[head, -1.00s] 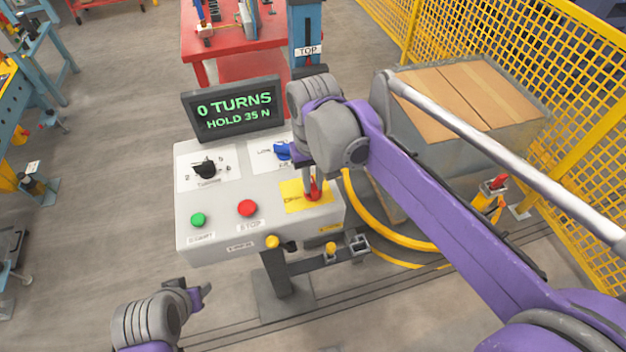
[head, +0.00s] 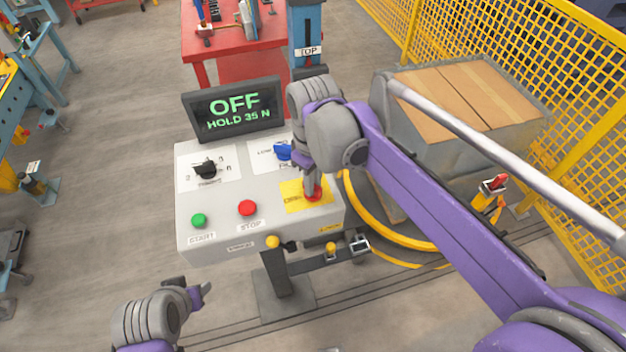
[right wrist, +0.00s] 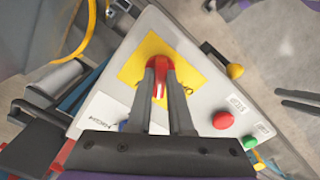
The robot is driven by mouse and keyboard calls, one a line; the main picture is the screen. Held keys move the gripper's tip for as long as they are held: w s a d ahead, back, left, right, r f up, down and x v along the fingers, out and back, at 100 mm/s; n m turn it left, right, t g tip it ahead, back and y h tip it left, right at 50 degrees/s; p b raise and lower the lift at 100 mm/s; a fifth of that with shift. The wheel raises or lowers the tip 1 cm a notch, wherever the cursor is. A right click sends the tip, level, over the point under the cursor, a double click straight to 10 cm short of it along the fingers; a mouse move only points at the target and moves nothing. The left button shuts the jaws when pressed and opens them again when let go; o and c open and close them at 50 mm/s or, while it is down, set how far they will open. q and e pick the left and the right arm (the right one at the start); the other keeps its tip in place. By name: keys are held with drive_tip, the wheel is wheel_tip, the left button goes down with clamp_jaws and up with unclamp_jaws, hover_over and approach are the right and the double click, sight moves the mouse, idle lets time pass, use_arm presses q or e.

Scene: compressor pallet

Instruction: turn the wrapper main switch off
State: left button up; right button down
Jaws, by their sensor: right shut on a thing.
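The control box (head: 222,230) stands on a post, with a display (head: 233,109) behind it reading "OFF" and "HOLD 35 N". The red main switch (head: 316,193) sits on a yellow plate (head: 292,195) at the box's right side. My right gripper (head: 311,188) is shut on the red switch handle; in the right wrist view the two fingers (right wrist: 160,84) close around the red switch (right wrist: 158,65) from either side. The arm partly hides the switch in the head view. My left gripper (head: 200,292) is at lower left, away from the box, with its fingers apart and empty.
A black knob (head: 205,168), a blue knob (head: 283,151), a green start button (head: 199,220) and a red stop button (head: 247,208) share the panel. A wrapped carton load (head: 470,95) and yellow fence (head: 480,60) stand right.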

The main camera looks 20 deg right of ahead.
drive_tip(key=n, duration=0.5)
drive_tip(key=shift+n, duration=0.3)
drive_tip(key=n, duration=0.5)
drive_tip(key=shift+n, duration=0.3)
drive_tip(key=c, duration=0.8)
unclamp_jaws()
wheel_tip(320, 180, up, 11)
drive_tip(key=shift+f+p, duration=0.1)
drive_tip(key=shift+p, duration=0.35)
